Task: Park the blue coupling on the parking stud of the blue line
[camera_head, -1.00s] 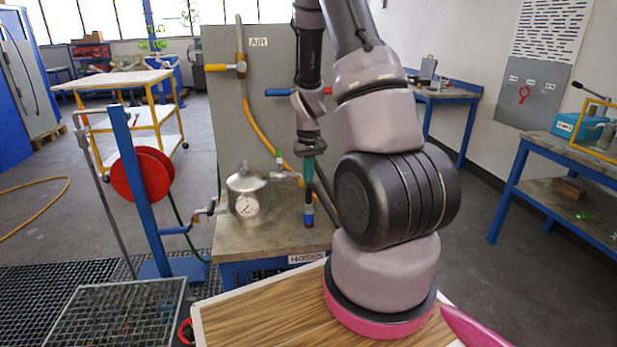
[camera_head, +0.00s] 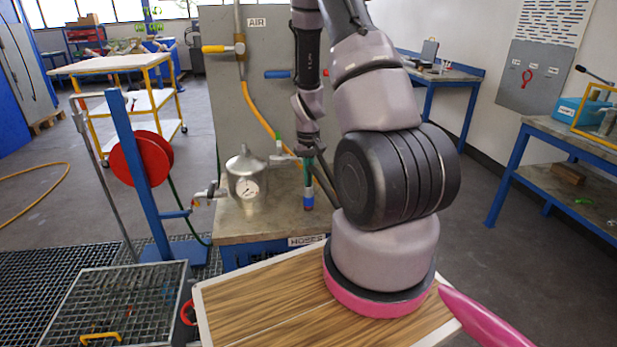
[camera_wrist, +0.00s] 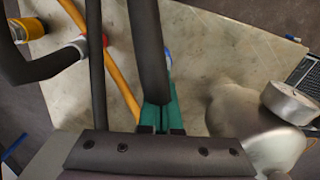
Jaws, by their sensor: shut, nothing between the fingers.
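My gripper (camera_head: 308,180) points down over the bench, its teal fingers shut and empty. In the wrist view the teal fingertips (camera_wrist: 161,117) are close together, with a dark hose crossing in front. In the wrist view only a blue edge (camera_wrist: 168,60) shows beyond the fingers, partly hidden by the hose. I cannot tell whether fingers and coupling touch. I cannot make out the blue line's parking stud, nor whether the coupling sits on it.
A silver vessel with a gauge (camera_head: 246,178) stands left of my gripper on the bench. It is close on the right in the wrist view (camera_wrist: 240,120). A yellow coupling (camera_wrist: 30,28), a red-and-white coupling (camera_wrist: 76,46) and an orange hose (camera_wrist: 105,60) are left of the fingers.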

